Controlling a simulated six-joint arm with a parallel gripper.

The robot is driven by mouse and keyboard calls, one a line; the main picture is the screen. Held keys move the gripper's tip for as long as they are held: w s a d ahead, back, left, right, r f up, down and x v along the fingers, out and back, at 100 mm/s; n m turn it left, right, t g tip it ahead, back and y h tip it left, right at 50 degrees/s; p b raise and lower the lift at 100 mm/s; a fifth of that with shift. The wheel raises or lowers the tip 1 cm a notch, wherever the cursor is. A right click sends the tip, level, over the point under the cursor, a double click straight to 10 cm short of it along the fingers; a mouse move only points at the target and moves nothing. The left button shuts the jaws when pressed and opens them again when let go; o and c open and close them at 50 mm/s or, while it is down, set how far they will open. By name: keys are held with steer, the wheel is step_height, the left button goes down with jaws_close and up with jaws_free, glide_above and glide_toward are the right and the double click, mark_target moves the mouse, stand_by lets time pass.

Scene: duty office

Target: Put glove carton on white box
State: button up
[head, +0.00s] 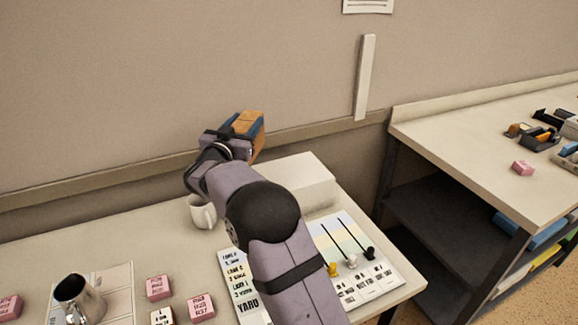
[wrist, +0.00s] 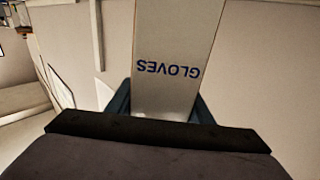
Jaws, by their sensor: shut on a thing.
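My gripper (head: 232,130) is shut on the glove carton (head: 254,132) and holds it up in the air, near the wall. In the head view the carton shows orange-brown sides. In the wrist view the carton (wrist: 176,45) shows a pale face with upside-down blue letters reading GLOVES, between my blue fingers. The white box (head: 303,178) stands on the near table, below and to the right of the carton and clear of it. My arm hides part of the box's left side.
A white mug (head: 201,213) stands left of my arm. A lettered board with pegs (head: 355,262) lies in front of the box. Pink blocks (head: 158,287) and a metal jug (head: 78,298) are at front left. A second table (head: 470,150) stands at right.

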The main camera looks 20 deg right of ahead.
steer(key=s+d+r+m+g+h+p, duration=0.1)
steer(key=s+d+r, duration=0.1)
steer(key=d, duration=0.5)
steer(key=s+d+r+m+g+h+p, duration=0.1)
steer(key=d+r, duration=0.1)
steer(key=d, duration=0.4)
step_height(320, 180, down, 12)
steer(key=a+n+y+p, duration=0.1)
steer(key=shift+w+t, duration=0.15)
steer(key=shift+t, duration=0.25)
steer(key=shift+f, duration=0.15)
steer(key=shift+f, duration=0.1)
steer(key=o, duration=1.2)
